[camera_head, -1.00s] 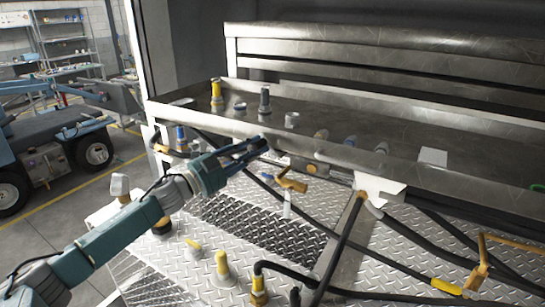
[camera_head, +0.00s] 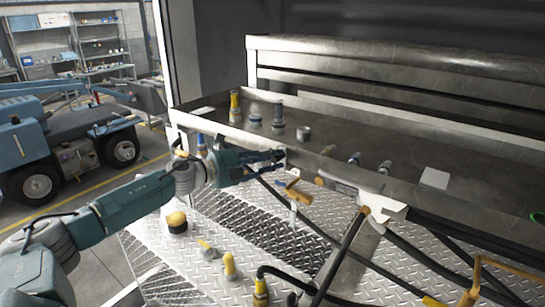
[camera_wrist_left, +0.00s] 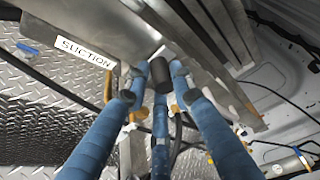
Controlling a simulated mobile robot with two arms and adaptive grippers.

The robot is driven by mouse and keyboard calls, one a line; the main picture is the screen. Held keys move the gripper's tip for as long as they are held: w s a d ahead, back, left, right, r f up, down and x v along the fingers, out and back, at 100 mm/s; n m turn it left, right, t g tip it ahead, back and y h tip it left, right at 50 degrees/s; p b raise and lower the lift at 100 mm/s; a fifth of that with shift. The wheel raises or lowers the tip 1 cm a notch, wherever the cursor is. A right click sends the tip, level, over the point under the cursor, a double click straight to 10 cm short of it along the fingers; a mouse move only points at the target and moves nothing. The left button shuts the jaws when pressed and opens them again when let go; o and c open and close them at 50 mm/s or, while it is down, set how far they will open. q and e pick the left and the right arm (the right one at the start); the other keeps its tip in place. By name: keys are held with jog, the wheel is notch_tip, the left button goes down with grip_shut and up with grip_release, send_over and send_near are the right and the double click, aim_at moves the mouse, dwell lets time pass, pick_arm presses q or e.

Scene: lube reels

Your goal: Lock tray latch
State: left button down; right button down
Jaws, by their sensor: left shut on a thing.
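The long grey metal tray (camera_head: 400,178) runs across the head view above a diamond-plate deck. My left gripper (camera_head: 280,158) is at the tray's front wall, left of the middle. In the left wrist view, its three blue fingers (camera_wrist_left: 160,85) close around a dark cylindrical knob (camera_wrist_left: 160,70). The knob looks like the latch handle, but its mount is hidden behind the fingers. In the head view the gripper covers the knob. My right gripper is not in view.
Yellow-handled valves (camera_head: 297,190) and black hoses (camera_head: 345,260) lie below and right of the gripper. Several fittings (camera_head: 235,106) stand in the tray. A "SUCTION" label (camera_wrist_left: 83,52) is on metal left of the fingers. A blue vehicle (camera_head: 65,145) stands at the left.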

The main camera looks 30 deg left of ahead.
pick_arm(q)
jog(key=shift+r, duration=0.4)
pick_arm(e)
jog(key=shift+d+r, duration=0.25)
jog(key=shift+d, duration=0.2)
pick_arm(q)
jog(key=shift+d, duration=0.15)
jog(key=c, duration=1.6)
grip_release()
jog(key=shift+d+f, duration=0.1)
jog(key=shift+d, duration=0.15)
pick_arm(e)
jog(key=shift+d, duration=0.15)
pick_arm(q)
jog(key=shift+f, duration=0.15)
jog(key=shift+a+f, duration=0.1)
jog(key=shift+a, duration=0.05)
